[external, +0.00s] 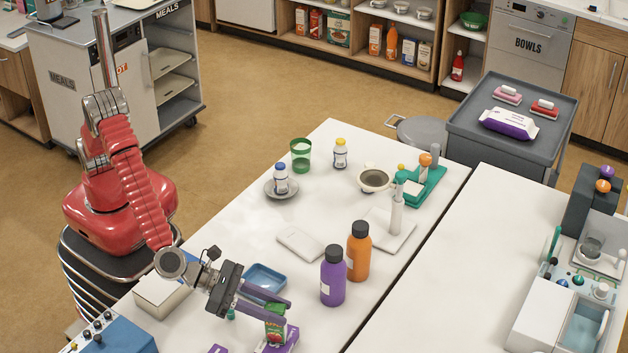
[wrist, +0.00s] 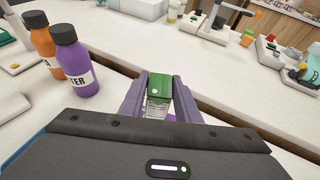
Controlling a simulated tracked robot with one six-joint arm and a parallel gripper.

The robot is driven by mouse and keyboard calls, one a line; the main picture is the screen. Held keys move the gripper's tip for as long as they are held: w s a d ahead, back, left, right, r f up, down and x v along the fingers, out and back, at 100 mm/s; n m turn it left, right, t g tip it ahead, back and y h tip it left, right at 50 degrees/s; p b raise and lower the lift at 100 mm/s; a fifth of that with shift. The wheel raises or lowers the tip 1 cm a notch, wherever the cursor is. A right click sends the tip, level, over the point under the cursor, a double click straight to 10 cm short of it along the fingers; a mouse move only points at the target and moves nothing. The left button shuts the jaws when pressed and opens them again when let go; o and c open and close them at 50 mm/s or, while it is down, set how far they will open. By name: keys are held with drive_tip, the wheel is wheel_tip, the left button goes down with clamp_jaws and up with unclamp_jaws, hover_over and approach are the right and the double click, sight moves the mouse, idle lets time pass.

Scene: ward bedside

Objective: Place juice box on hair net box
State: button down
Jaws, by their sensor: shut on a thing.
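The juice box (external: 275,326), green with a red picture, is upright between the purple fingers of my gripper (external: 286,311), near the bottom of the external view. My gripper is shut on it. In the wrist view the green top of the juice box (wrist: 159,82) shows between the fingertips (wrist: 160,88). A purple and white box (external: 286,342), perhaps the hair net box, lies directly below the juice box, partly cut off by the frame edge. I cannot tell whether the two touch.
A purple bottle (external: 333,277) and an orange bottle (external: 358,252) stand to the right of my gripper. A blue tray (external: 264,273) lies behind it. A white box (external: 160,296) is to the left. A gap separates the two white tables.

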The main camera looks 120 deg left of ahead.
drive_tip(key=c, duration=1.3)
unclamp_jaws()
drive_tip(key=shift+c, duration=0.2)
drive_tip(key=shift+s+r, duration=0.1)
drive_tip(key=v, duration=1.2)
